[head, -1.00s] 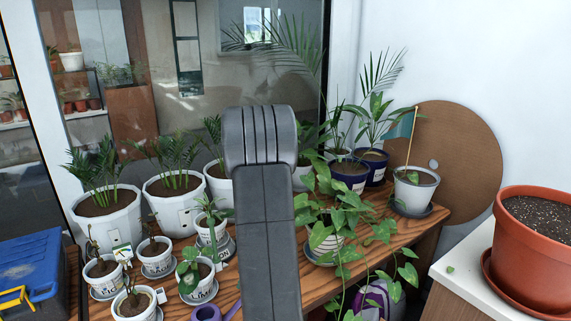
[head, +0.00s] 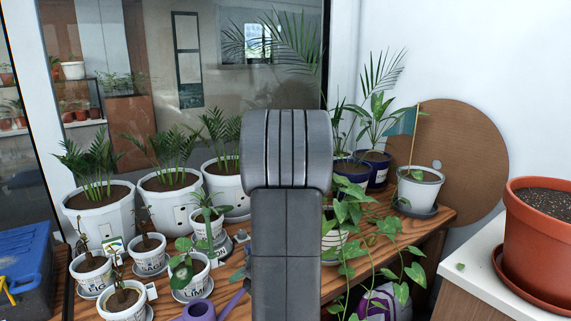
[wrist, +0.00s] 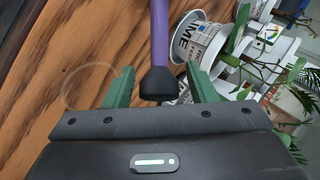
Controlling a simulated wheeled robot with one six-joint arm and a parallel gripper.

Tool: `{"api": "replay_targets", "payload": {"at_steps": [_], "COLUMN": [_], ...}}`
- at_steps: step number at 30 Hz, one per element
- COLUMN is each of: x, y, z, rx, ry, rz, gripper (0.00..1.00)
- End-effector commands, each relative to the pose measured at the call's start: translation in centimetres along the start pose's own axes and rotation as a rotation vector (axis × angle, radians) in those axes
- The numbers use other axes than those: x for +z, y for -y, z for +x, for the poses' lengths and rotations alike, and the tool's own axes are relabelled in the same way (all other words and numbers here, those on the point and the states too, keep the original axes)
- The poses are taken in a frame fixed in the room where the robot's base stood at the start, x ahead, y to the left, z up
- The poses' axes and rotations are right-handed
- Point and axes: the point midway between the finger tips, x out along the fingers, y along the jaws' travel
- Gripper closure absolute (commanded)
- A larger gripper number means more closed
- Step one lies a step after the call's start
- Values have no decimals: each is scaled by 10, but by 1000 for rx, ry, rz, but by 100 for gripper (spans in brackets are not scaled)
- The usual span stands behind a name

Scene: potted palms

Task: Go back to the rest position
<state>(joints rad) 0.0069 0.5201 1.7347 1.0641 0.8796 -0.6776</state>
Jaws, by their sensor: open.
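My gripper (wrist: 160,75) shows in the wrist view with its two green fingers spread apart. A purple spout (wrist: 160,40) with a black end lies in view between the fingers, with a gap on each side; I cannot tell its depth. In the head view my own dark grey arm stands upright in the middle and hides the gripper. A purple watering can (head: 200,311) shows at the bottom edge, its spout rising right toward my arm.
Small labelled white pots, one marked LIME (head: 192,285), stand close left of my arm. Palms in larger white pots (head: 102,215) stand behind them. A trailing plant (head: 350,215) and blue pots (head: 376,168) are on the right. An orange pot (head: 543,245) is at far right.

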Motion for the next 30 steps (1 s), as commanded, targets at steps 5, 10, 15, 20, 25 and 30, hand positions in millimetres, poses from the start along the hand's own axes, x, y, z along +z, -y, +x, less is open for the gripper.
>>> {"api": "replay_targets", "payload": {"at_steps": [5,10,15,20,25,30], "x": [0,0,0,1,1,1], "y": [-1,0,3,5,6,7], "z": [2,1,0,-1,-1,-2], "rx": [-79,-155,-236,-308,-366,-395], "ry": [-7,-13,-19,-23,-28,-30], "rz": [-90,-181,-275,-360,-429,-464], "gripper": [48,48,48,48,48,48]}}
